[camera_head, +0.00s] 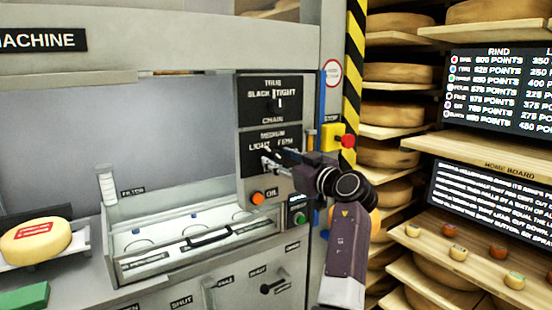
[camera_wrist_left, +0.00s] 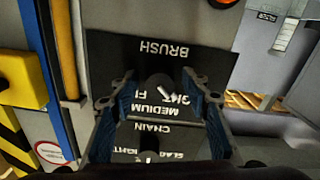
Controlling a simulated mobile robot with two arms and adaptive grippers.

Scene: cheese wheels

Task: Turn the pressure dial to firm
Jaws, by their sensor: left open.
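The pressure dial (camera_wrist_left: 157,86) is a dark round knob with a white pointer, on a black panel (camera_wrist_left: 220,62) lettered MEDIUM, LIGHT, FIRM and BRUSH. The left wrist view shows it upside down. There its pointer slants toward the lower right, on the LIGHT to MEDIUM side. My left gripper (camera_wrist_left: 163,100) is open, with one blue-padded finger on each side of the dial; I cannot tell whether they touch it. In the head view my left gripper (camera_head: 275,160) covers most of the dial at the lower panel (camera_head: 252,138). My right gripper is not in view.
A second dial panel (camera_head: 250,105), marked SLACK, TIGHT and CHAIN, sits just above. An orange button (camera_head: 257,198), a green button (camera_head: 299,218) and a red stop button (camera_head: 347,141) are nearby. A cheese wheel (camera_head: 36,241) lies at left; shelves of cheese stand at right.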

